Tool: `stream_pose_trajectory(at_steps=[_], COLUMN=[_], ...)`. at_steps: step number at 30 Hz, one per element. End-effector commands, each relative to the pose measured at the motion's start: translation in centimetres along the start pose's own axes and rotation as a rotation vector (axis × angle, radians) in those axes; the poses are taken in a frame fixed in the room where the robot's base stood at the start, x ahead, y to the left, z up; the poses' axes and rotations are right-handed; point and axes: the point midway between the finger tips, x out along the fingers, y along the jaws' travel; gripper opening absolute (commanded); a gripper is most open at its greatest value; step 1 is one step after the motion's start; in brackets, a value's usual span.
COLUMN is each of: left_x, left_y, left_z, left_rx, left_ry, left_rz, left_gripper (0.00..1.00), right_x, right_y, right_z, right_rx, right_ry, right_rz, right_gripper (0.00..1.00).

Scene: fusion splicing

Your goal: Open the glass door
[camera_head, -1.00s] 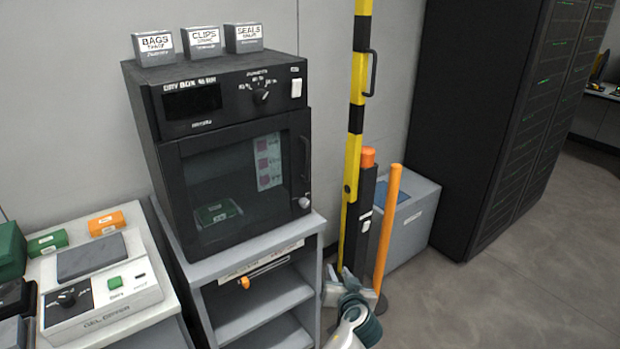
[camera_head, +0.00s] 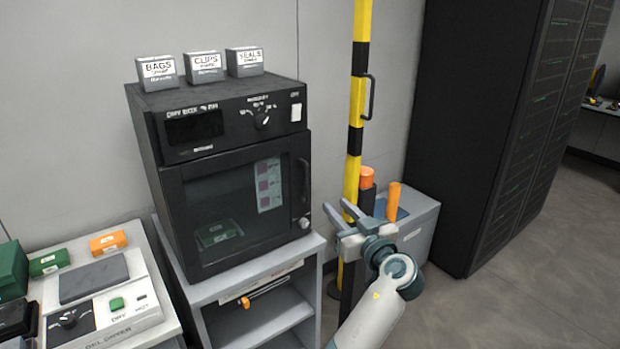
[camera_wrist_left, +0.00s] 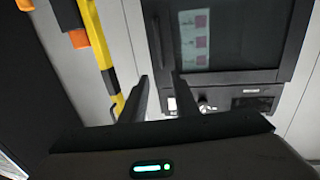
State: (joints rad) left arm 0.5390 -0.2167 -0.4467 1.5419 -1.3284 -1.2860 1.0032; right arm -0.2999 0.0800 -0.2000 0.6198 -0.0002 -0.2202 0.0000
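The dry box (camera_head: 220,170) has a glass door (camera_head: 205,195) that stands shut. Its dark vertical handle (camera_head: 304,180) is on the right edge, with a small silver knob (camera_head: 305,223) below it. My left gripper (camera_head: 337,207) is just right of the box's lower right corner, apart from the handle. In the left wrist view its two fingers (camera_wrist_left: 161,82) are spread with nothing between them. My right gripper is not in view.
A grey bin (camera_head: 418,225) and black rack (camera_head: 480,130) stand further right. Three small labelled boxes (camera_head: 203,66) sit on the dry box.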

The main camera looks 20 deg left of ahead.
Motion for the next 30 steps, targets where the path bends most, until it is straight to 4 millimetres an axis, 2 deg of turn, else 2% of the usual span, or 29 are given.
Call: stream_pose_trajectory(at_steps=[8,24,30], left_x=[2.7,12.2,15.0], left_y=[-0.1,0.0,0.0], left_z=[-0.3,-0.4,-0.3], left_rx=[0.003,0.004,0.003], left_ry=[0.001,0.000,0.000], left_rz=[-0.001,-0.001,0.000], left_gripper=[0.28,0.28,0.28], right_x=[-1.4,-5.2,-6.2], right_y=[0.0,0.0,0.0], right_z=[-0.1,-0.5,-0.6], right_rx=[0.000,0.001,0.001], right_ry=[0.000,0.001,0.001], right_rz=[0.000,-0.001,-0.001], right_gripper=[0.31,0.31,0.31])
